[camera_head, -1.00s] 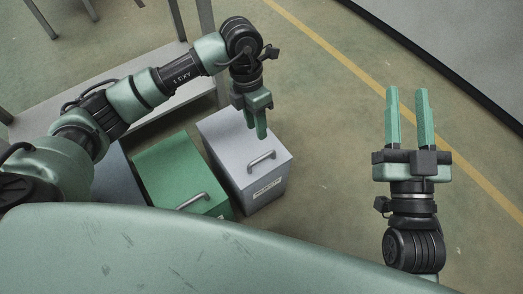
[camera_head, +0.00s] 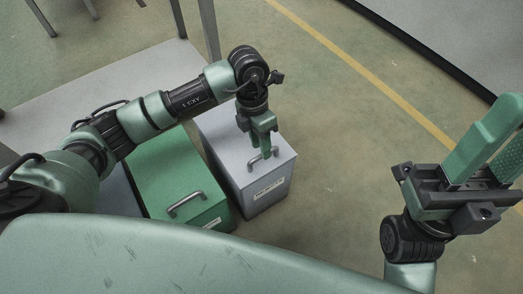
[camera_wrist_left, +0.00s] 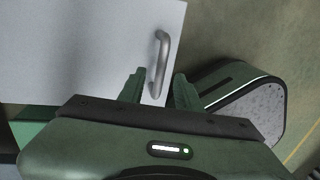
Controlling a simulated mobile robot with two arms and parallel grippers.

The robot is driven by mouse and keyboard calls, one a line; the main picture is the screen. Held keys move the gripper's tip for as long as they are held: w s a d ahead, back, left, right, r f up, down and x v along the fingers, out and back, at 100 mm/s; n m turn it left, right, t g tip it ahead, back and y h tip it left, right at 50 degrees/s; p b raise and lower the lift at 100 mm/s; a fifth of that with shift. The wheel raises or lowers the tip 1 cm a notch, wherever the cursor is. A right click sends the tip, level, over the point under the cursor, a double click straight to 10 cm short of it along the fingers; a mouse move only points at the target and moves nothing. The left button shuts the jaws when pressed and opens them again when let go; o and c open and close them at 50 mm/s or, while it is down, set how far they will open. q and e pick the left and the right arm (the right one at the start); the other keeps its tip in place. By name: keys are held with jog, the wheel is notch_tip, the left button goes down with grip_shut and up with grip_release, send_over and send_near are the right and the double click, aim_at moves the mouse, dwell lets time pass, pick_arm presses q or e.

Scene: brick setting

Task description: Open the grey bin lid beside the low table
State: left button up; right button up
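The grey bin (camera_head: 268,192) stands on the floor at the right end of a row of bins, with its lid (camera_head: 222,133) closed. A metal handle (camera_head: 262,160) is fixed near the lid's front edge. My left gripper (camera_head: 266,149) points down over the lid at the handle. In the left wrist view the handle (camera_wrist_left: 159,62) lies between the two open fingers (camera_wrist_left: 158,92), with a gap on each side. My right gripper (camera_head: 497,145) is raised at the right, its fingers apart and empty.
A green bin (camera_head: 160,172) with its own handle stands directly left of the grey one, and a blue-grey bin (camera_head: 118,190) is partly hidden further left. The low table (camera_head: 165,68) is behind. The floor (camera_head: 340,150) to the right is clear.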

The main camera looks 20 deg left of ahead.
pick_arm(q)
jog(key=shift+s+d+f, duration=0.1)
jog(key=shift+d+f, duration=0.05)
jog(key=shift+f, duration=0.75)
grip_shut()
dwell(0.8)
